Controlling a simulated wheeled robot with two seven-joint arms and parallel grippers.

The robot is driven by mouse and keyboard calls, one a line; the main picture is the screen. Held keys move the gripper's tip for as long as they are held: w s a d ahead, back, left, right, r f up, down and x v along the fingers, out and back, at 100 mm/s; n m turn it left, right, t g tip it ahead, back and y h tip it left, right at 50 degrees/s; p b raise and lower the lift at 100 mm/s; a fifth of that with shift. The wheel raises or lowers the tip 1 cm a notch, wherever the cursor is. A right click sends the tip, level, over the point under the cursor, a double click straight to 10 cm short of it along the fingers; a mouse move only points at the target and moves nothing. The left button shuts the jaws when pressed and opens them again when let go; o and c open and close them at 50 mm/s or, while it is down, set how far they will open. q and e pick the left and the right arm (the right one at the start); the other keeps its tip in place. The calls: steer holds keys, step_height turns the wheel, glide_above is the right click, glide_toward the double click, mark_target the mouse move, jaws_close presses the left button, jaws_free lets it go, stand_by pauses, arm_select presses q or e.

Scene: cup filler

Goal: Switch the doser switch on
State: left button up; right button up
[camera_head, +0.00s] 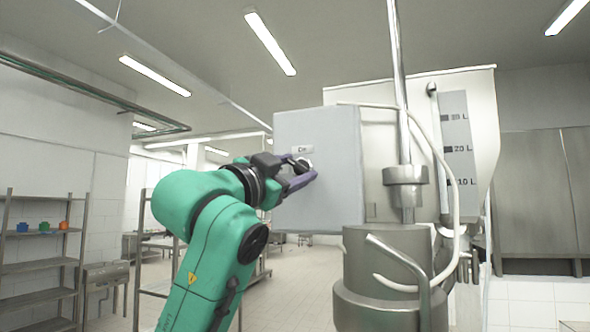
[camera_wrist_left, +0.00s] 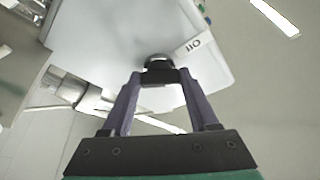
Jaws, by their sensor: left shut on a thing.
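The doser switch is a dark round knob (camera_head: 301,165) on the front of a pale grey box (camera_head: 335,190) in the head view, below a small white label (camera_head: 302,149) that seems to read "On". My left gripper (camera_head: 306,176) reaches the box from the left and is shut on the knob, which it partly hides. In the left wrist view the knob (camera_wrist_left: 158,60) sits between the fingertips of my left gripper (camera_wrist_left: 158,77), beside the label (camera_wrist_left: 194,43). The knob's exact turn is hard to make out. My right gripper is not in view.
A steel doser body (camera_head: 388,265) with a pipe and a white hose stands right of the box. Behind it is a pale tank (camera_head: 470,90) with a litre scale. A shelf rack (camera_head: 40,265) with small coloured items stands far left.

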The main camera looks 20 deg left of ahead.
arm_select(q)
steer(key=m+g+h, duration=0.1)
steer(key=m, duration=0.2)
steer(key=m+g, duration=0.1)
steer(key=m, duration=0.2)
steer(key=shift+a+r+m+h, duration=0.15)
steer(key=shift+r+m+h, duration=0.05)
steer(key=shift+m+h, duration=0.2)
steer(key=m+g, duration=0.2)
steer(key=m, duration=0.3)
steer(key=shift+m+g, duration=0.3)
steer(key=o, duration=1.4)
steer(key=shift+s, duration=0.1)
steer(key=shift+r, duration=0.1)
